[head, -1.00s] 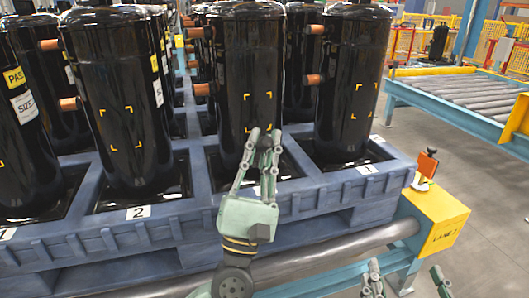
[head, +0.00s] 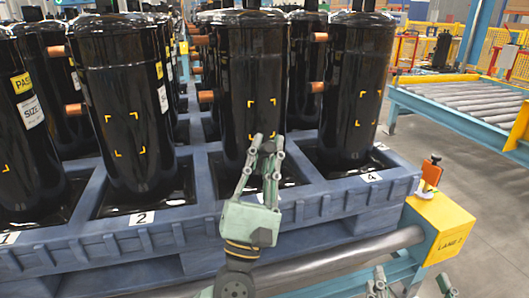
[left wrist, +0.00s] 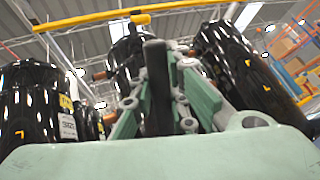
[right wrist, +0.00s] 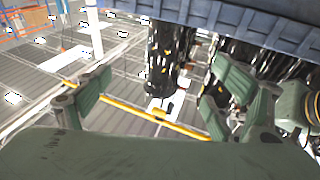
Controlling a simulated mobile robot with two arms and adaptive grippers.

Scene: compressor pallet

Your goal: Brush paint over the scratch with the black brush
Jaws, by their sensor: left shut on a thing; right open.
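My left gripper (head: 266,142) is shut on the black brush, whose dark upright handle (left wrist: 157,88) shows between the fingers in the left wrist view. In the head view the brush is hard to tell from the black compressor (head: 255,75) behind it. Yellow corner marks (head: 262,103) frame a patch on that compressor, just above the fingertips. I cannot make out the scratch, or whether the bristles touch the surface. My right gripper (head: 409,282) is low at the bottom right, open and empty; its spread fingers also show in the right wrist view (right wrist: 155,105).
Several black compressors with copper stubs stand in the blue pallet (head: 325,203), such as those by labels 2 (head: 140,217) and 4 (head: 372,177). A yellow lane post (head: 438,225) carries an orange part (head: 431,174). A roller conveyor (head: 455,105) lies at the right.

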